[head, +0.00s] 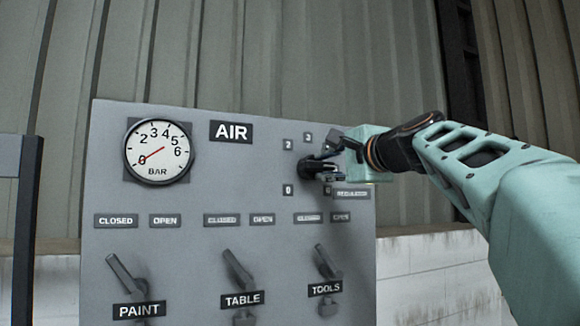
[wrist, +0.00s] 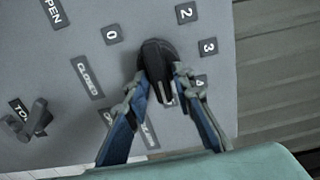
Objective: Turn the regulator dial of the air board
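The grey air board (head: 200,200) stands ahead of me. Its black regulator dial (head: 312,168) is at the upper right, partly hidden by my fingers in the head view. In the wrist view the dial (wrist: 158,60) is a round black knob with a raised ridge. My gripper (wrist: 160,78) has one fingertip on each side of the ridge; both appear to touch it. My gripper (head: 332,165) comes in from the right in the head view. The round pressure gauge (head: 158,151) shows its red needle near 0.
Below are three levers: paint (head: 125,275), table (head: 238,272) and tools (head: 327,265), with closed and open labels above them. A corrugated wall is behind the board, and a low white block wall (head: 440,275) is at the right.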

